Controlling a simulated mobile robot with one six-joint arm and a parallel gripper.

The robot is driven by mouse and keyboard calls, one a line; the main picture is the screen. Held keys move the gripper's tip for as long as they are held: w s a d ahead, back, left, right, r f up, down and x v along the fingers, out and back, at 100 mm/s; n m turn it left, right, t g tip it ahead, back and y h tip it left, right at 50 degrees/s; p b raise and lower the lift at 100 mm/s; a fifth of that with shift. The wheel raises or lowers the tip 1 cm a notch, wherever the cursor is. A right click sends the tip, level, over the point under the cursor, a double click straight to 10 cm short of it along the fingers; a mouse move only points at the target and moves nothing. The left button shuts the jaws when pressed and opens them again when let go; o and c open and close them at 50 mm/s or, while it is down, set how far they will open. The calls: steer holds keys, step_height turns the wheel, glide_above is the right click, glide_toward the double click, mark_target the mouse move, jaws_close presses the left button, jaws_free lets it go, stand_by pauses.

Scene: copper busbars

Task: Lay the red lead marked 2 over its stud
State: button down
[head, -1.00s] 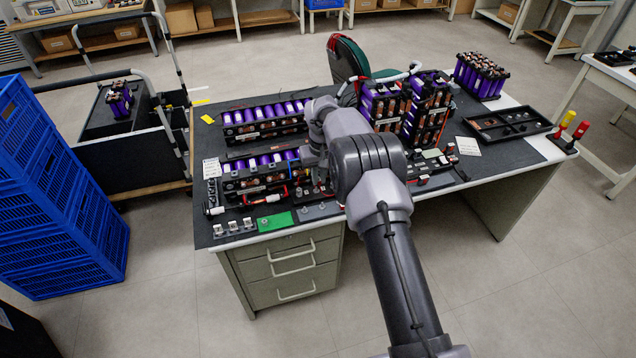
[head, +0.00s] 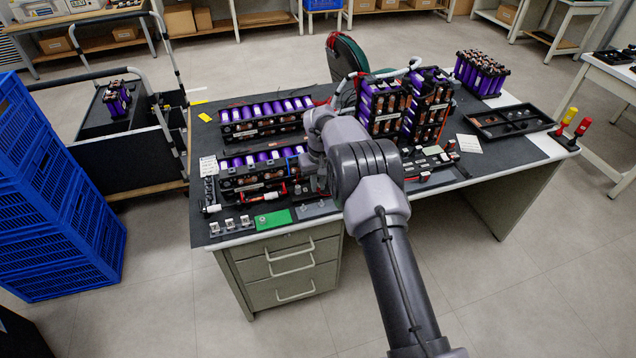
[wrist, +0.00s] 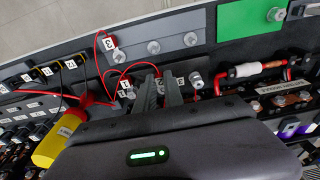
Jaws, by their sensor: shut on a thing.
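My gripper (wrist: 160,90) is shut at the near edge of the bench in the wrist view, with a red lead (wrist: 138,65) arching to its fingertips. The lead's end is hidden between and behind the fingers, and I cannot read its number there. Another red lead carries a tag marked 3 (wrist: 109,43) and lies by a grey plate (wrist: 172,43) with several studs. Small white tags (wrist: 125,84) sit left of the fingers, too small to read surely. A silver stud (wrist: 196,79) stands just right of the fingers. In the head view my arm hides the gripper.
A green plate (wrist: 245,22) with a stud is beyond, at the upper right. A red-and-white bar (wrist: 250,70) lies to the right. A yellow-handled tool (wrist: 58,140) is at the left. Purple cell packs (head: 262,166) stand on the bench behind the work area.

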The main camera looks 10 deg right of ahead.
steer(key=shift+f, duration=0.6)
steer(key=shift+f+b, duration=0.2)
steer(key=shift+b, duration=0.2)
steer(key=c, duration=1.4)
jaws_free()
steer(key=shift+o, duration=0.2)
step_height(320, 180, up, 6)
steer(key=p, duration=0.4)
steer(key=shift+r, duration=0.15)
